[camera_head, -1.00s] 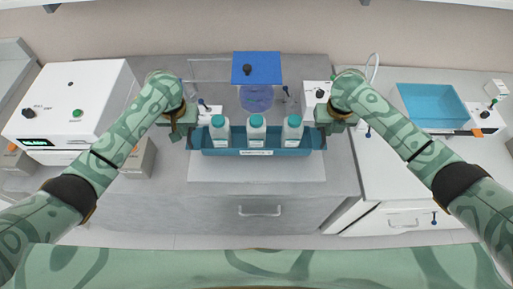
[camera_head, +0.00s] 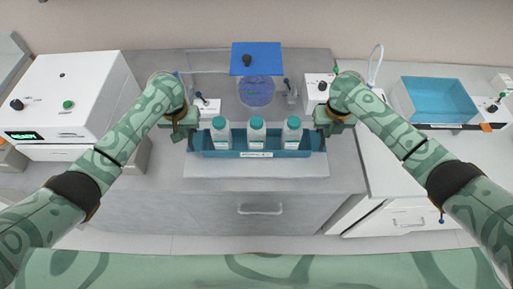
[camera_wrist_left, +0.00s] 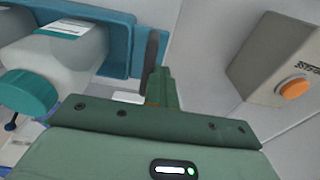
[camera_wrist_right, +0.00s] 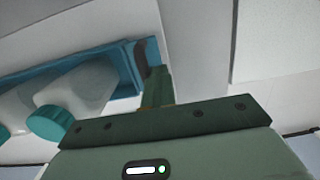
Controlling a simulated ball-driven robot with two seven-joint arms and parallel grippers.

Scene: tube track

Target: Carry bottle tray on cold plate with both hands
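The blue bottle tray (camera_head: 210,152) is level in the middle of the head view, with three white bottles (camera_head: 257,136) with teal caps upright in a row. My left gripper (camera_head: 191,136) is shut on the tray's left end and my right gripper (camera_head: 322,131) on its right end. In the left wrist view the fingers (camera_wrist_left: 157,80) meet the tray's end wall (camera_wrist_left: 121,35); the right wrist view shows the same at its end wall (camera_wrist_right: 128,70). A flat pale grey plate (camera_head: 257,170) lies below the tray. Whether tray and plate touch is hidden.
Behind the tray stands a device with a blue top (camera_head: 256,58). The grey counter (camera_head: 165,190) is clear in front. A drawer handle (camera_head: 260,209) is on its front.

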